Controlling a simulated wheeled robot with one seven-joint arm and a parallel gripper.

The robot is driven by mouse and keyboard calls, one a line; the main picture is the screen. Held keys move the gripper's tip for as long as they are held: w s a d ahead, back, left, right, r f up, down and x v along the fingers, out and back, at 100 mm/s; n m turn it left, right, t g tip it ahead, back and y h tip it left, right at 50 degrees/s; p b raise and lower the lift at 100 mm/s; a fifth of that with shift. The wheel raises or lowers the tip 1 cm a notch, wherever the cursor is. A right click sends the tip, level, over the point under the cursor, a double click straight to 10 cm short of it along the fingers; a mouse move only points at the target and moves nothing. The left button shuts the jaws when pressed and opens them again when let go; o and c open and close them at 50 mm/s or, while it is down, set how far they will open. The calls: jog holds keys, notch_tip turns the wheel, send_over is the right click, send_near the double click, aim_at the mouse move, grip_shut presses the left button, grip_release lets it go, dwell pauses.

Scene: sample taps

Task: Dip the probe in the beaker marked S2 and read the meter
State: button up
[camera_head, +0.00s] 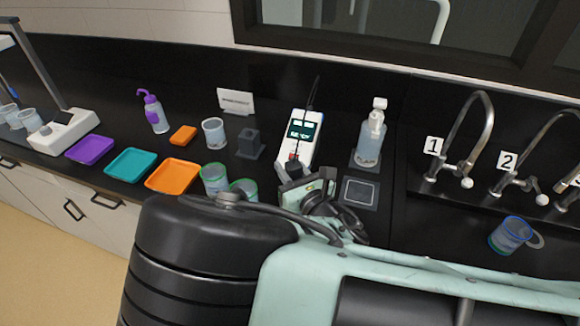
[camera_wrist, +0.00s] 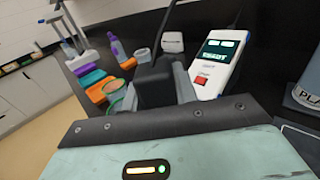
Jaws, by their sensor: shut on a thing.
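My gripper (camera_head: 300,178) is shut on the probe, a black block-like handle (camera_wrist: 155,84) with a dark cable rising from it in the wrist view. The probe's tip is hidden. The white meter (camera_head: 300,132) stands just behind my gripper; its dark green screen (camera_wrist: 217,52) seems to read READY, above a red button. Two green-rimmed beakers, one at the left (camera_head: 214,178) and one partly hidden by my arm (camera_head: 244,187), stand left of my gripper. A blue-rimmed beaker (camera_head: 509,236) is at the far right. I cannot read S2 on any beaker.
Purple (camera_head: 89,149), teal (camera_head: 131,164) and orange (camera_head: 172,176) trays lie left.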

notch_tip(320, 180, down, 3)
jog(key=b, duration=0.2)
jog(key=shift+f+b, duration=0.2)
jog(key=shift+b, duration=0.1)
jog(key=shift+r, duration=0.15)
dwell(1.9)
notch_tip(320, 180, up, 9)
jog(key=p, duration=0.6)
jog(key=shift+p, duration=0.35)
jog(key=shift+r, duration=0.1)
dwell(0.3)
